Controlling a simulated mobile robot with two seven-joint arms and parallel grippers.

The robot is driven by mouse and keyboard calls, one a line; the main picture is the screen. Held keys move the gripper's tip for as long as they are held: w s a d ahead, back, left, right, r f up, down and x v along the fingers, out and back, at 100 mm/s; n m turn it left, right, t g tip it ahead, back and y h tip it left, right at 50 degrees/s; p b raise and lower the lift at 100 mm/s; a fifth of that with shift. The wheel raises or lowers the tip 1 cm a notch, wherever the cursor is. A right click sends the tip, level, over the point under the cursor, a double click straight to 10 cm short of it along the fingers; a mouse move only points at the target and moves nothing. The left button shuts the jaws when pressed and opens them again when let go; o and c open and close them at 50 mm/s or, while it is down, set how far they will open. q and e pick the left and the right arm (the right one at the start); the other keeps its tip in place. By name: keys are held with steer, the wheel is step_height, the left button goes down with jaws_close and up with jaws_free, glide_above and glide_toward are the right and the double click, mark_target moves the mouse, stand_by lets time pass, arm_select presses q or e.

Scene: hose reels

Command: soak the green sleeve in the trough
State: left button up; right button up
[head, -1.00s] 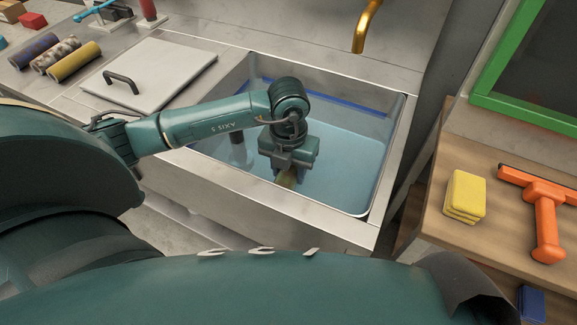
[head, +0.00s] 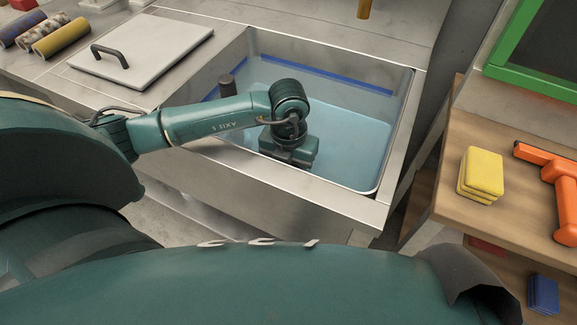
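The trough (head: 330,215) is a steel basin with bluish water (head: 345,145) in it and a blue line along its inner walls. My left arm reaches over its left side. My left gripper (head: 290,160) points down inside the trough, close to the front wall. Its fingertips are hidden below the front rim, so I cannot see whether they are open or shut. I cannot see the green sleeve now; an olive-green piece showed under the fingers a second ago. My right gripper is out of view.
A dark upright post (head: 228,86) stands at the trough's left. A white lid (head: 150,50) with a dark handle and several rolled sleeves (head: 60,38) lie on the counter. A yellow sponge (head: 482,170) and an orange tool (head: 560,195) lie on the right-hand wooden bench (head: 500,225).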

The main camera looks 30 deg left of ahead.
arm_select(q)
steer(key=shift+a, duration=0.15)
stand_by(0.3)
steer(key=shift+a, duration=0.25)
steer(key=shift+d, duration=0.2)
steer(key=shift+d, duration=0.2)
stand_by(1.4)
steer(key=shift+a, duration=0.1)
steer(key=shift+a, duration=0.3)
steer(key=shift+d, duration=0.4)
stand_by(0.4)
